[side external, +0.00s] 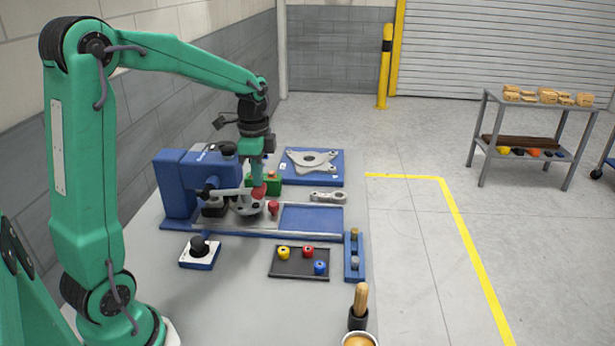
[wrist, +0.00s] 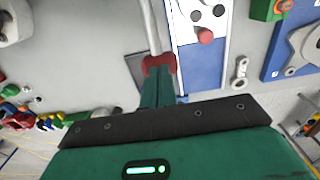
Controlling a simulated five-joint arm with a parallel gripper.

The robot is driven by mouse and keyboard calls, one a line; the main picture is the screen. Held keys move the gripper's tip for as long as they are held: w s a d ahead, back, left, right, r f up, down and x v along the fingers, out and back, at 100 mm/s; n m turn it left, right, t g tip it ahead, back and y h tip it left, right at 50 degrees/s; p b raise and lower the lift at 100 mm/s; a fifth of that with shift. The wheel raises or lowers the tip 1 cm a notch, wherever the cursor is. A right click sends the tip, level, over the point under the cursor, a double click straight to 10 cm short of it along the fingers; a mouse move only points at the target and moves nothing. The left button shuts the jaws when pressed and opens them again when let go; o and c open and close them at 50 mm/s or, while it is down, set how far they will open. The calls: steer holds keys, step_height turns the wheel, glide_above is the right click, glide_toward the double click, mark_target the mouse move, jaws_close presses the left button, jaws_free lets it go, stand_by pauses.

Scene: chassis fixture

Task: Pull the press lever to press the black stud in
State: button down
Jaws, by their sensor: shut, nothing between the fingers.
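The blue press (side external: 182,178) stands at the left end of a blue-edged fixture. A grey bar (side external: 226,191), which looks like the press lever, reaches from it toward my gripper (side external: 257,191). My gripper's red fingertips are closed together, pointing down, with nothing between them. In the wrist view, my gripper (wrist: 158,62) is at the near end of a grey bar (wrist: 152,25); I cannot tell whether they touch. A red knob (side external: 273,208) stands just right of the fingertips and also shows in the wrist view (wrist: 205,36). I cannot make out the black stud in the press.
A black knob on a white-and-blue base (side external: 199,254) sits in front of the press. A dark tray (side external: 290,274) holds yellow, red and blue studs.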

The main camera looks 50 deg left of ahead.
mark_target(258, 190)
steer(key=shift+s+f, duration=0.1)
steer(key=shift+f, duration=1.55)
stand_by(0.5)
steer(key=shift+f, duration=0.75)
stand_by(0.5)
steer(key=shift+r, duration=0.1)
